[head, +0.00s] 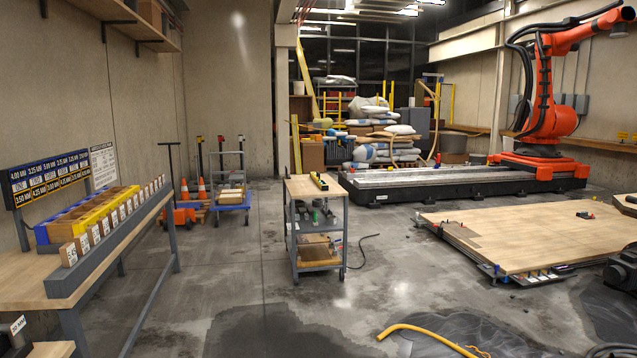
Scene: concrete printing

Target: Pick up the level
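The level (319,181) is a short yellow and black bar. It lies on the wooden top of a small grey cart (301,189) in the middle of the room, some distance ahead of me. It points away from me at a slant and nothing covers it. Neither of my grippers shows in the head view.
A long workbench (30,280) with sorted bins runs along the left. A low wooden platform (540,232) lies on the right, with an orange robot arm (545,115) behind it. A yellow hose (425,332) and dark wet patches are on the floor in front. Open floor surrounds the cart.

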